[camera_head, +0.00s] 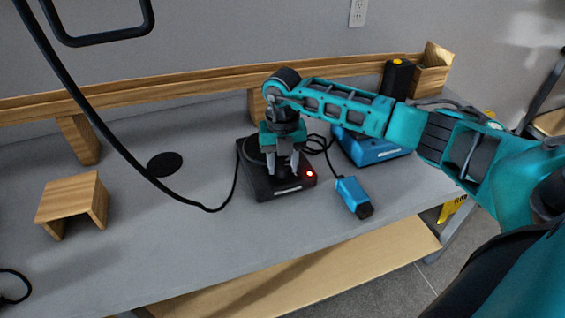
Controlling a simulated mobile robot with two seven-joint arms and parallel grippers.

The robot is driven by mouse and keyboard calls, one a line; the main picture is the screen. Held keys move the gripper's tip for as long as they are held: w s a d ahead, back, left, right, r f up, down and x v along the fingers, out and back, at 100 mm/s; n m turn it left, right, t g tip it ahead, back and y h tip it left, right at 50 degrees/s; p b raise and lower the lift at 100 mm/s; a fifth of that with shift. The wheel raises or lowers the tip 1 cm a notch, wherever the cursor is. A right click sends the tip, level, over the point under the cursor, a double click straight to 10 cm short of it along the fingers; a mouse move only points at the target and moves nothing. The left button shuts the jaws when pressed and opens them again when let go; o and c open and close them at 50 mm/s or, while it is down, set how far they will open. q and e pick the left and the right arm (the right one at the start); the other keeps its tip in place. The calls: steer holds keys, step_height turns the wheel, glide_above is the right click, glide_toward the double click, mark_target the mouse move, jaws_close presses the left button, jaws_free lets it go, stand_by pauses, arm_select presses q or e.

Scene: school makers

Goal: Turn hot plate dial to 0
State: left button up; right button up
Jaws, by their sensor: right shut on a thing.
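The hot plate (264,188) is a black box on the grey workbench, with a lit red light at its front right. My right gripper (283,176) points down over the hot plate's front part, its fingers at the top face. The fingers are shut at the spot where the dial would be. The dial itself is hidden behind the fingers, so its setting cannot be read. My left gripper is not in the camera view.
A blue device (372,147) and a blue handheld tool (354,195) lie right of the hot plate, with black cables around them. A wooden stand (72,200) is at left. A black cable (130,155) hangs across the left side. The bench front is mostly clear.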

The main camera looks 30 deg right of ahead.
steer(key=n+b, duration=0.1)
steer(key=n, duration=0.5)
steer(key=shift+n, duration=0.3)
steer(key=n+b, duration=0.2)
steer(key=n, duration=0.3)
steer(key=shift+n, duration=1.1)
steer(key=n+b, duration=0.1)
steer(key=n, duration=0.1)
steer(key=shift+n, duration=0.3)
steer(key=shift+n+b, duration=0.3)
steer(key=shift+n, duration=1.7)
